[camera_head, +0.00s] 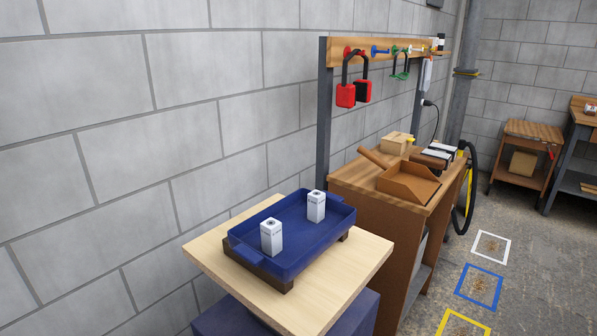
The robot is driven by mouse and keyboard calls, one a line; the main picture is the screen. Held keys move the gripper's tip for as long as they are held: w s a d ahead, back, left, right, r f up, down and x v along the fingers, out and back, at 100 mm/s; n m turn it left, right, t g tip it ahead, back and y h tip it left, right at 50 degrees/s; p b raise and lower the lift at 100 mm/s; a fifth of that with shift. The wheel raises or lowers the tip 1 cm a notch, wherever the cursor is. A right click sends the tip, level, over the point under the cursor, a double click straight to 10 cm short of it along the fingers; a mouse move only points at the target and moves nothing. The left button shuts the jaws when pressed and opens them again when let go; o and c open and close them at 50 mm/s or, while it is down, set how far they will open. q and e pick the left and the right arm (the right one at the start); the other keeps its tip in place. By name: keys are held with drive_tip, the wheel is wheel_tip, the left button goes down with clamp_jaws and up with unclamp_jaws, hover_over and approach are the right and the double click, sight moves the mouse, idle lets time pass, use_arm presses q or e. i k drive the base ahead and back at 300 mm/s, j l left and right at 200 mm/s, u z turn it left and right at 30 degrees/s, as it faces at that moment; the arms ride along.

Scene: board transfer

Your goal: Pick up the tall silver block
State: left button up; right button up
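Two upright pale silver-white blocks stand apart in a blue tray (293,261). The nearer block (271,240) is toward the tray's left end, and the farther block (316,208) is toward its right end. Each has a dark round mark on top and small dark print on a side. They look alike, and I cannot tell which is taller. Neither of my grippers is in view, and nothing touches the blocks.
The tray rests on a dark brown support (258,273) on a light wood tabletop (362,266). A grey block wall (120,170) runs close behind.

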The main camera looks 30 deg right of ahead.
sight(316, 199)
drive_tip(key=l+u, duration=0.65)
drive_tip(key=u, duration=0.15)
drive_tip(key=l+u, duration=0.25)
drive_tip(key=k+l+u, duration=0.2)
drive_tip(key=l, duration=0.25)
drive_tip(key=k+l+u, duration=0.1)
drive_tip(key=l, duration=0.3)
drive_tip(key=k+l+u, duration=0.1)
drive_tip(key=l, duration=0.3)
drive_tip(key=k+l+u, duration=0.1)
drive_tip(key=l, duration=0.25)
drive_tip(key=k+l+u, duration=0.1)
drive_tip(key=l, duration=0.25)
drive_tip(key=k+l, duration=0.2)
drive_tip(key=l, duration=0.15)
drive_tip(key=k+l, duration=0.15)
drive_tip(key=l, duration=0.2)
drive_tip(key=k+l, duration=0.2)
drive_tip(key=l, duration=0.15)
drive_tip(key=k+l, duration=0.2)
drive_tip(key=l, duration=0.15)
drive_tip(key=i+j, duration=0.25)
drive_tip(key=i, duration=0.25)
